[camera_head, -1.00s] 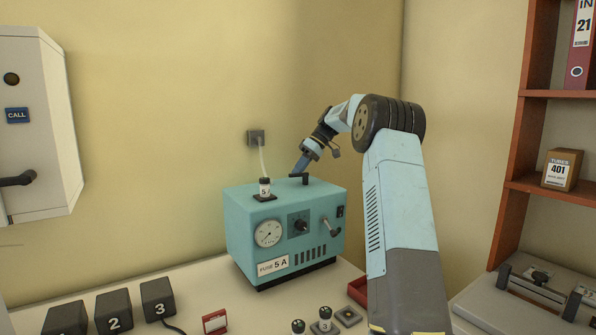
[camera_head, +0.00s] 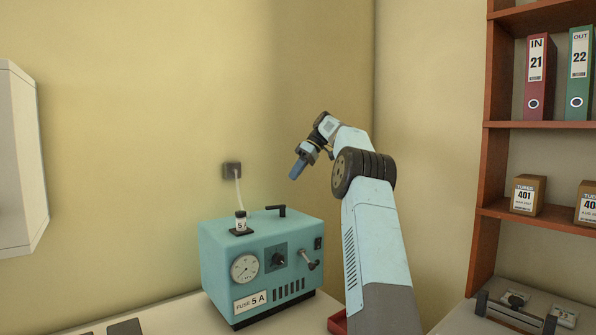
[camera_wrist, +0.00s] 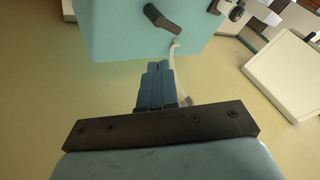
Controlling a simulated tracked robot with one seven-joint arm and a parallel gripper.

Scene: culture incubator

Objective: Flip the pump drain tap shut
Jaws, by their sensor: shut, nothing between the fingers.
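The pump is a teal box (camera_head: 219,262) with a gauge, a dark knob and a "FUSE 5 A" label on its front. A black lever handle (camera_head: 276,209) stands on its top, its arm pointing left in the head view; it also shows in the wrist view (camera_wrist: 165,18). A second lever, metal with a dark end (camera_head: 308,260), is on the front at the right. Which one is the drain tap is not marked. My gripper (camera_head: 296,172) is shut and empty, above the pump and apart from the top lever. Its closed fingers show in the wrist view (camera_wrist: 157,85).
Shelves with binders (camera_head: 537,75) and tube boxes (camera_head: 527,193) are at the right. Space above the pump is open.

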